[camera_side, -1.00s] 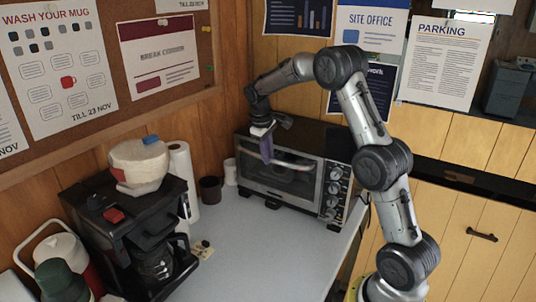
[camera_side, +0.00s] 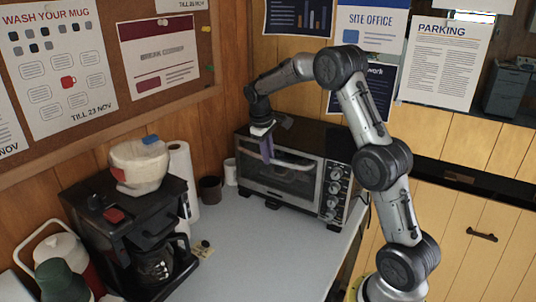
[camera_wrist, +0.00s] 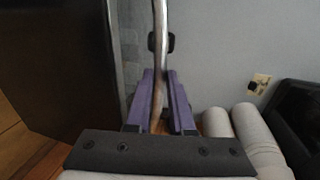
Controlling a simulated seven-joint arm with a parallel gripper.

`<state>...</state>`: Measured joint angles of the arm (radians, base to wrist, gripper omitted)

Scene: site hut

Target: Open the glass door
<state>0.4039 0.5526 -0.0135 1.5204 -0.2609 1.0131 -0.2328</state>
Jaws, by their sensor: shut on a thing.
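The glass door (camera_side: 283,182) is the front of a toaster oven (camera_side: 318,133) on the counter, and it looks shut or nearly so. A curved metal handle (camera_side: 295,163) runs along its upper edge. My gripper (camera_side: 268,157) reaches down from above at the left part of this handle. In the wrist view, the purple fingers of my gripper (camera_wrist: 161,78) stand on either side of the metal handle (camera_wrist: 158,22) and are shut on it. The fingers and wrist hide the handle's left end in the side view.
The grey counter (camera_side: 245,235) is clear in front of the oven. A dark cup (camera_side: 210,189), a white mug (camera_side: 230,172) and a paper roll (camera_side: 183,180) stand left of it. A black coffee maker (camera_side: 125,225) is nearer, at left.

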